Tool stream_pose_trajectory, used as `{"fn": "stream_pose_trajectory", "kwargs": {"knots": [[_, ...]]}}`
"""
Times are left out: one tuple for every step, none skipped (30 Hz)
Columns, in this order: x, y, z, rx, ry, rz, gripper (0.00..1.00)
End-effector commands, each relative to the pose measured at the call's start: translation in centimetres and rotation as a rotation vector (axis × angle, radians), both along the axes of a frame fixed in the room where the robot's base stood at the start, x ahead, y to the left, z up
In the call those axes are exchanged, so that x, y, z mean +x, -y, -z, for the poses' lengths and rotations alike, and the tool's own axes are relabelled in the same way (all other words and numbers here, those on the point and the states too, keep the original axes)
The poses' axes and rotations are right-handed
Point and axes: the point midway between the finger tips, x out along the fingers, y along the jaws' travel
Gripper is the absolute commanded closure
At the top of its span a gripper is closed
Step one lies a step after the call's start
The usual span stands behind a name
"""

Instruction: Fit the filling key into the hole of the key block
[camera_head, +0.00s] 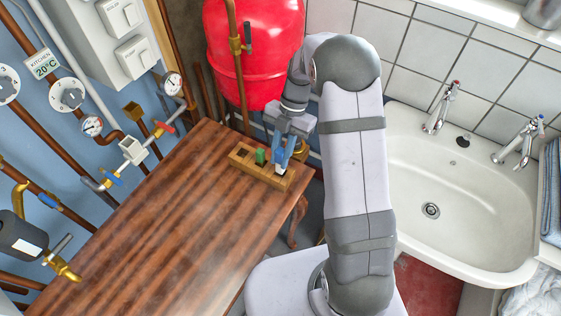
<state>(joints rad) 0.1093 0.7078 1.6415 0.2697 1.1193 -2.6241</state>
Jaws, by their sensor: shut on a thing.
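The key block (241,157) is a long brown wooden block near the far right corner of the wooden table. A dark square hole shows toward its left end, and a small green piece (261,156) stands up from its middle. My gripper (282,163) points down over the block's right end, just right of the green piece. Its blue fingers are shut on what I take to be the filling key, a small thing mostly hidden between them. I cannot tell whether the key's lower end is in a hole, touching the block or just above it.
The wooden table (170,220) is otherwise bare. A red tank (255,55) with a copper pipe stands behind the block. Pipes, valves and gauges line the blue wall at left. A white sink (460,190) with two taps lies to the right, beyond my arm.

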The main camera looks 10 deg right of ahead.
Motion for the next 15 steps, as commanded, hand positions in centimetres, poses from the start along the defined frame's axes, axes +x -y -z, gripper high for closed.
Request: {"fn": "stream_pose_trajectory", "kwargs": {"knots": [[0.0,0.0,0.0,0.000,0.000,0.000,1.00],[0.0,0.0,0.1,0.000,0.000,0.000,1.00],[0.0,0.0,0.2,0.001,-0.001,0.000,1.00],[-0.1,0.0,0.3,0.000,-0.002,0.001,1.00],[-0.1,0.0,0.6,0.001,-0.004,0.000,1.00],[-0.1,0.0,0.9,0.000,-0.004,0.001,1.00],[-0.1,0.0,1.3,0.000,-0.005,0.001,1.00],[-0.2,0.0,1.6,0.000,-0.005,0.001,1.00],[-0.1,0.0,2.1,0.001,-0.005,0.000,1.00],[-0.1,0.0,2.5,0.000,-0.004,0.000,1.00],[-0.1,0.0,2.8,0.000,-0.004,0.000,1.00],[-0.1,0.0,3.2,0.000,-0.003,-0.001,1.00],[-0.1,0.0,3.4,-0.001,-0.002,-0.001,1.00],[-0.1,0.0,3.6,0.000,-0.001,0.000,1.00],[-0.1,0.0,3.7,0.000,-0.001,0.000,1.00]]}}
